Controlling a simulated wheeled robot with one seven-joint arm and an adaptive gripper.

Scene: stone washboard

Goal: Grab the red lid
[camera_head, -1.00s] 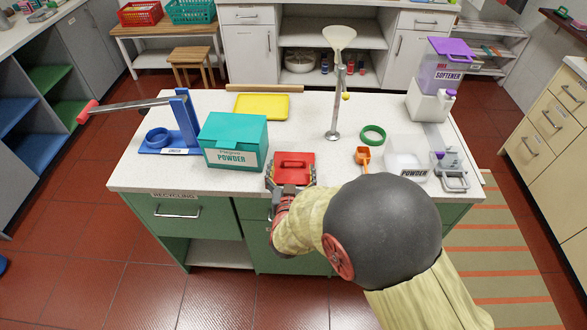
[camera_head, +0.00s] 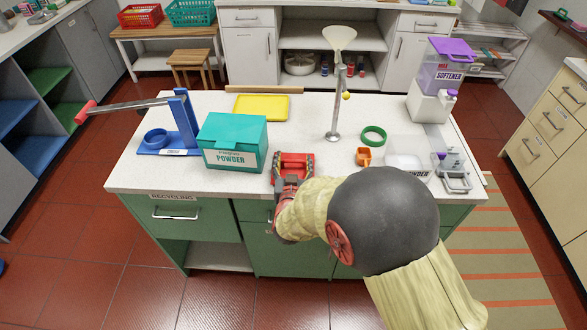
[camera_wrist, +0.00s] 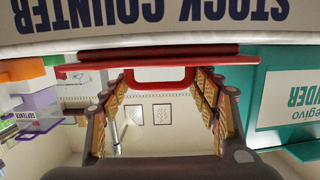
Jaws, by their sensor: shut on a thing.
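The red lid (camera_head: 293,158) is at the front edge of the white counter, right of the teal powder box. My gripper (camera_head: 293,166) is at the lid, with one finger on each side of it. In the wrist view, the lid's red plate (camera_wrist: 85,68) and its loop-shaped handle (camera_wrist: 160,86) show between the two fingers of my gripper (camera_wrist: 159,78). The gripper is shut on the lid. My wrist hides the lid's near side in the head view, and I cannot tell whether the lid touches the counter.
The teal powder box (camera_head: 233,142) stands close on the left. A yellow tray (camera_head: 262,107) and a metal stand with a funnel (camera_head: 339,40) are behind. An orange scoop (camera_head: 363,157), green ring (camera_head: 373,136) and clear powder container (camera_head: 405,150) are on the right.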

